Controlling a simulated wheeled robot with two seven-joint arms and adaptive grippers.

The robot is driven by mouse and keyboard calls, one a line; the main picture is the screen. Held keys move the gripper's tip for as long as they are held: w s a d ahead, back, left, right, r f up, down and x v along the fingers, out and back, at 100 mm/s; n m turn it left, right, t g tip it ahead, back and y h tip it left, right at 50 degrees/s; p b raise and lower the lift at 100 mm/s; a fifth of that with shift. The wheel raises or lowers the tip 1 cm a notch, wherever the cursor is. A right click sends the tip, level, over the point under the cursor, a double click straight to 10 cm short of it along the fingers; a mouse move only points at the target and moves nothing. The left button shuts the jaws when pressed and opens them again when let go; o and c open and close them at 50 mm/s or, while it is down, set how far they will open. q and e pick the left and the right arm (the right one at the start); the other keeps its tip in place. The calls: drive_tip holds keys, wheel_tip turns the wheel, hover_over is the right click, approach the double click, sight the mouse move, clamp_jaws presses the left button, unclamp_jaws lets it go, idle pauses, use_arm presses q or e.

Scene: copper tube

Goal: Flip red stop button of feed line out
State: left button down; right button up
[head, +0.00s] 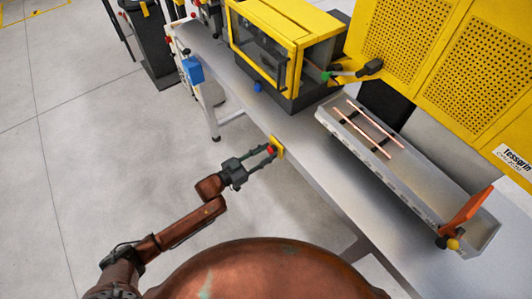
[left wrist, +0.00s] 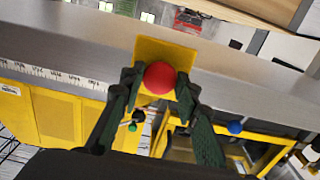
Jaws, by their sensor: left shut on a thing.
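The red stop button (head: 270,149) sits on a yellow plate (head: 278,147) at the front edge of the grey table. In the left wrist view the button is a round red knob (left wrist: 159,77) in front of the yellow plate (left wrist: 180,57). My left gripper (head: 268,152) reaches in from the left, with its dark green fingers on both sides of the button. The fingers are shut on the red button, and it shows between the fingertips in the left wrist view (left wrist: 159,84). My right gripper is not in view.
A yellow-framed machine (head: 268,45) stands on the table behind the plate. A grey tray (head: 420,190) with copper tubes (head: 375,124) lies to the right, with an orange flap at its near end. A blue box (head: 193,69) hangs at the left. The floor beside my left arm is clear.

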use_arm(q)
drive_tip(key=shift+s, duration=0.1)
drive_tip(key=shift+s+a+p, duration=0.25)
drive_tip(key=shift+a+p, duration=0.1)
drive_tip(key=shift+p, duration=0.2)
drive_tip(key=shift+f, duration=0.1)
drive_tip(key=c, duration=1.8)
unclamp_jaws()
drive_tip(key=shift+a, duration=0.1)
drive_tip(key=shift+c, duration=0.2)
drive_tip(key=o, duration=0.3)
drive_tip(key=shift+s+a, duration=0.1)
drive_tip(key=shift+s, duration=0.1)
drive_tip(key=shift+o, duration=0.4)
drive_tip(key=shift+w, duration=0.15)
